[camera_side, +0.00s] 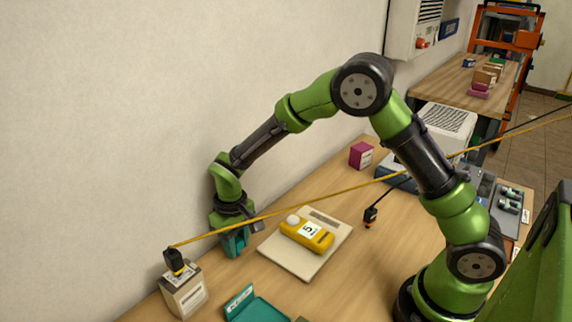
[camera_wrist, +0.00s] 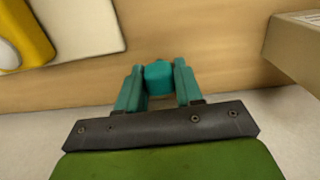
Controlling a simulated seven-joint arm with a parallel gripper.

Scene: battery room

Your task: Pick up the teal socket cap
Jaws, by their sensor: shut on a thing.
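The teal socket cap (camera_wrist: 158,77) sits between the two teal fingers of my gripper (camera_wrist: 159,88) in the wrist view. The gripper is shut on it. In the side view, my gripper (camera_side: 235,246) points down at the table, close to the wall and left of the cream board. The cap cannot be made out there against the teal fingers. I cannot tell whether the cap is touching the table or clear of it.
A yellow meter (camera_side: 307,234) lies on a cream board (camera_side: 285,265) right of my gripper. A beige box (camera_side: 185,290) stands to the left, and a teal tray (camera_side: 258,308) lies in front. A yellow cable (camera_side: 330,191) crosses the view. A magenta box (camera_side: 361,155) stands farther back.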

